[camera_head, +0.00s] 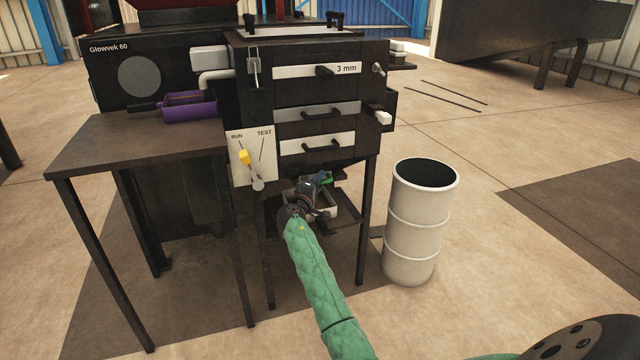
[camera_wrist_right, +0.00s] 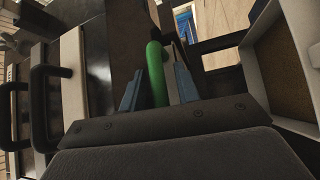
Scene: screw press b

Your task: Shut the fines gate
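The fines gate shows by its green handle (camera_head: 325,178), low under the press's drawers; the gate plate itself is mostly hidden. My right gripper (camera_head: 313,187) is at this handle, below the lowest drawer. In the right wrist view the green handle (camera_wrist_right: 156,72) stands between the two blue-grey fingers of my right gripper (camera_wrist_right: 158,82). The fingers are apart on either side of it, and narrow gaps seem to show, so I see no firm grip. My left gripper is in neither view.
A pale-walled tray (camera_head: 322,208) sits under the hopper, close to my right gripper. A RUN/TEST lever panel (camera_head: 250,166) is at left, near a dark table (camera_head: 110,140). A white drum (camera_head: 415,235) stands at right. Drawer handles (camera_head: 312,148) stick out above.

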